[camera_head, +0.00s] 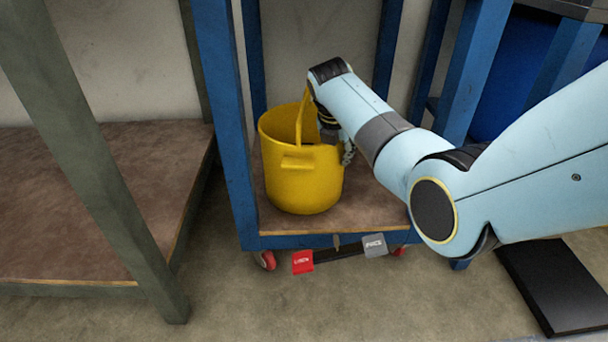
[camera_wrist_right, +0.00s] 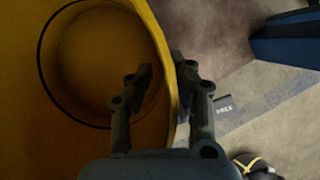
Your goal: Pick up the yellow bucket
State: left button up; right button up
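The yellow bucket (camera_head: 300,178) stands upright on the brown lower shelf of a blue-framed cart, its handle raised. My right gripper (camera_head: 345,155) is at the bucket's right rim and points down, partly hidden by the wrist and bucket. In the right wrist view, the bucket (camera_wrist_right: 45,135) fills the left side, with its round bottom visible. My right gripper's fingers (camera_wrist_right: 164,70) straddle the bucket wall, one inside and one outside. A gap shows between the inner finger and the wall. The left gripper is not in view.
The cart's shelf (camera_head: 375,208) has free room right of the bucket. Blue posts (camera_head: 228,130) stand close around it. A brown-topped bench (camera_head: 90,200) is at the left. A red pedal (camera_head: 302,262) and grey pedal (camera_head: 374,245) stick out at the cart's front.

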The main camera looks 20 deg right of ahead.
grip_shut()
jog(key=shift+r, duration=0.1)
dwell(0.4)
